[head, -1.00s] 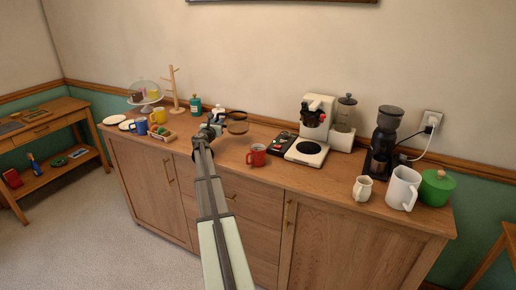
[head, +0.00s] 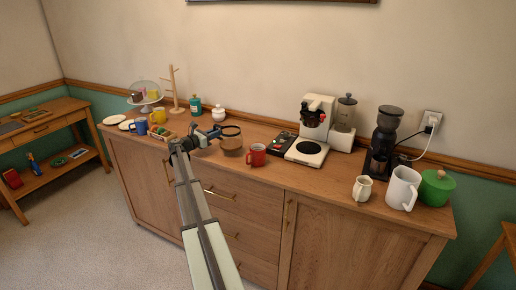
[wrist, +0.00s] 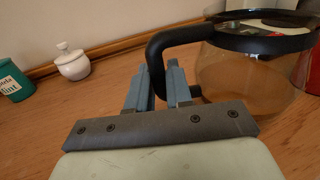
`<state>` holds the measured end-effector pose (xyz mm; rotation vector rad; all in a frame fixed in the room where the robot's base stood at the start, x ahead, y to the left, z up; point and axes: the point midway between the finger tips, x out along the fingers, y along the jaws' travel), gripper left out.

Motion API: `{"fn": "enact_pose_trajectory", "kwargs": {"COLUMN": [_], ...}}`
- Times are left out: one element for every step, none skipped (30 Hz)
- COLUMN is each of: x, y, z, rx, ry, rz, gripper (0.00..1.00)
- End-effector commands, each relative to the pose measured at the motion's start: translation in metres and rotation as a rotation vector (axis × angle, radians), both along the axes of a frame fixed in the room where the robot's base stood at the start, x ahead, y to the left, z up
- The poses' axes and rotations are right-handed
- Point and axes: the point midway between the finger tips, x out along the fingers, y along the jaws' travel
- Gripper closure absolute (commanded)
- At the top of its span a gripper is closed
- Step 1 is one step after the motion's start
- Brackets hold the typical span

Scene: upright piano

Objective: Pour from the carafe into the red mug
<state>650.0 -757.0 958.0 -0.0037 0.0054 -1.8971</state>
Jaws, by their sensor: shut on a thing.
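The glass carafe (head: 231,141) has a dark rim band and a black handle (wrist: 158,50). My gripper (head: 212,133) is shut on the handle, its blue-grey fingers (wrist: 158,88) on either side of it in the wrist view. The carafe looks about upright, low over the counter just left of the red mug; I cannot tell if it touches the wood. Its glass looks brownish low down, and I cannot tell liquid from wood behind. The red mug (head: 256,157) stands upright on the counter. A red edge (wrist: 309,66) shows beside the carafe in the wrist view.
A white coffee machine (head: 308,140) and a dark box (head: 283,145) stand right of the mug. A white lidded pot (head: 218,114) and a teal bottle (head: 195,106) are behind my gripper. Yellow (head: 158,115) and blue (head: 140,127) mugs stand left. Counter front near the red mug is clear.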

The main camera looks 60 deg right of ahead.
Motion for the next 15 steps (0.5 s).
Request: {"fn": "enact_pose_trajectory", "kwargs": {"x": [0.0, -0.0001, -0.0002, -0.0002, -0.0002, -0.0002, -0.0002, -0.0003, -0.0007, -0.0011, -0.0015, -0.0022, -0.0027, -0.0033, -0.0042], "y": [0.0002, 0.0003, 0.0003, 0.0003, 0.0002, 0.0002, 0.0003, 0.0002, 0.0003, 0.0006, 0.0006, 0.0007, 0.0009, 0.001, 0.0012], "z": [0.0007, 0.0007, 0.0007, 0.0007, 0.0007, 0.0008, 0.0008, 0.0011, 0.0019, 0.0026, 0.0035, 0.005, 0.0063, 0.0079, 0.0102], "rx": [-0.001, -0.001, -0.001, -0.001, -0.001, -0.002, -0.002, -0.002, -0.002, -0.003, -0.003, -0.005, -0.006, -0.008, -0.01], "ry": [0.003, 0.003, 0.003, 0.003, 0.003, 0.002, 0.002, 0.001, -0.003, -0.008, -0.013, -0.022, -0.031, -0.039, -0.052], "rz": [-0.002, -0.002, -0.002, -0.002, -0.002, -0.002, -0.001, -0.001, -0.001, -0.001, -0.001, 0.0, 0.0, 0.0, 0.0], "gripper": [1.0, 1.0, 1.0, 1.0, 1.0, 1.0, 1.0, 1.0, 1.0, 1.0, 1.0, 1.0, 1.0, 1.0, 1.0]}}
